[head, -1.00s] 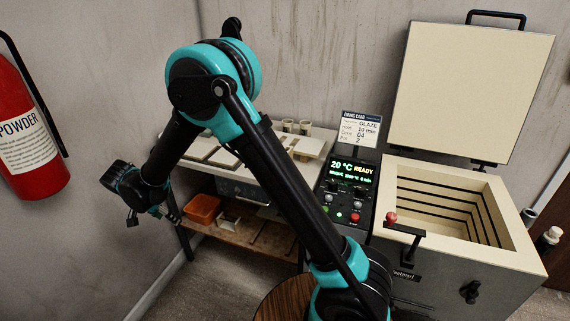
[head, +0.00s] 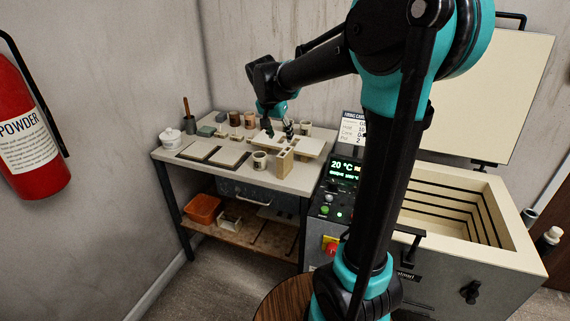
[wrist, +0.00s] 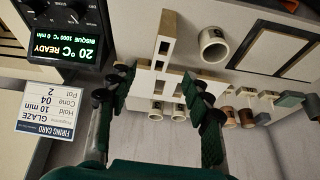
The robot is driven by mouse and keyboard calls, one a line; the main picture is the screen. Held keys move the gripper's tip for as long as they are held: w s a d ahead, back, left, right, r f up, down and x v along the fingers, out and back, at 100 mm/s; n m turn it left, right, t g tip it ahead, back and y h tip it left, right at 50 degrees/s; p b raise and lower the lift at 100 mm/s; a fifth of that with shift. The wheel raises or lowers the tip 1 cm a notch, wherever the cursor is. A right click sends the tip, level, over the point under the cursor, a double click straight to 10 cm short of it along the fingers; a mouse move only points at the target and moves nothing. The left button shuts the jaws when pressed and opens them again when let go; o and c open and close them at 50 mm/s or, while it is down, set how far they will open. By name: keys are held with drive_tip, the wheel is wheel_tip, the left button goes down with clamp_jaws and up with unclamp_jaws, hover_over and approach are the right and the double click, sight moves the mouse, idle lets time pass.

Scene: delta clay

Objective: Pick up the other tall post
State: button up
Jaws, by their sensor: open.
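My gripper (head: 278,127) is open and empty, hanging over the back right of the work table. In the wrist view its two dark, ridged fingers (wrist: 161,84) stand wide apart, with a pale slab (wrist: 176,82) between and beyond them. A tan wooden block (head: 285,163) with pale square openings or ends stands at the table's front right. It also shows in the wrist view (wrist: 166,38), above the gap between the fingers. I cannot tell whether it is a post or a holder. Small pale blocks (head: 233,134) lie left of the gripper; which is the tall post is unclear.
A pale cup (head: 260,160) stands beside the wooden block. Brown cups (head: 235,118), a lidded white jar (head: 170,138) and flat tiles (head: 228,158) share the table (head: 213,183). The open kiln (head: 450,213) and its control panel (head: 340,190) are on the right.

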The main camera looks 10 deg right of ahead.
sight(285, 153)
drive_tip(key=x, duration=1.1)
drive_tip(key=shift+w+x, duration=0.15)
drive_tip(key=shift+x, duration=1.2)
drive_tip(key=shift+w+x, duration=0.2)
drive_tip(key=shift+x, duration=1.15)
drive_tip(key=shift+a+r, duration=0.1)
drive_tip(key=shift+c, duration=0.6)
clamp_jaws()
